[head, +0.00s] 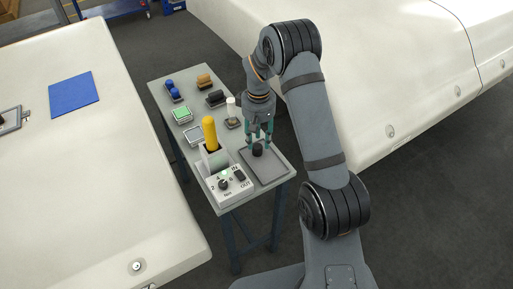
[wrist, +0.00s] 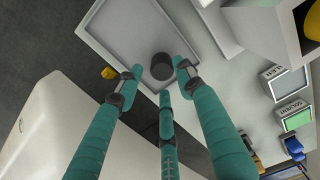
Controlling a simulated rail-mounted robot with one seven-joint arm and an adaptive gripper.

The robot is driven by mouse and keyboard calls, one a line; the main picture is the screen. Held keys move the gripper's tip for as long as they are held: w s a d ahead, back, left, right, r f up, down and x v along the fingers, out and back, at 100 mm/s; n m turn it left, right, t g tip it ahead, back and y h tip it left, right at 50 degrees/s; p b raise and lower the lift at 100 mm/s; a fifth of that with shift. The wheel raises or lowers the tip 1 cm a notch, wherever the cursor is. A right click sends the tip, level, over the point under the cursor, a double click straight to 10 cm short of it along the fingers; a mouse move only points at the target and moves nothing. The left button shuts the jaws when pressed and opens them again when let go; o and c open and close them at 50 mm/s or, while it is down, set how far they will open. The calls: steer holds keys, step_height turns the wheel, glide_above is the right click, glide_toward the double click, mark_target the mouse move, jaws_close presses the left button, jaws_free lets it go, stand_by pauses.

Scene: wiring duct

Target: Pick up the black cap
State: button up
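The black cap (head: 257,151) is a short dark cylinder on a grey shallow tray (head: 270,176) at the near right end of the small table. In the wrist view the cap (wrist: 162,67) stands on the tray (wrist: 112,27), near one edge. My gripper (head: 260,141) has teal fingers that point down at the cap. In the wrist view the gripper (wrist: 160,77) has its three fingertips spread apart around the cap, with gaps visible between them and it. The gripper looks open and holds nothing. In the head view the fingers partly cover the cap.
A yellow-handled item stands upright in a holder (head: 209,133) left of the tray. A control box (head: 229,186) with a knob is at the table's near edge. A white cylinder (head: 231,105), trays and blue, brown and black items lie farther back. Large white body panels flank the table.

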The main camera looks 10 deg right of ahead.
mark_target(257, 146)
step_height(257, 146, down, 4)
steer(key=shift+w+a+f+p, duration=0.15)
steer(key=shift+f+p, duration=0.1)
steer(key=shift+p, duration=0.3)
steer(key=shift+c, duration=0.6)
steer(key=c, duration=0.4)
steer(key=shift+r, duration=0.15)
steer(key=shift+c, duration=0.2)
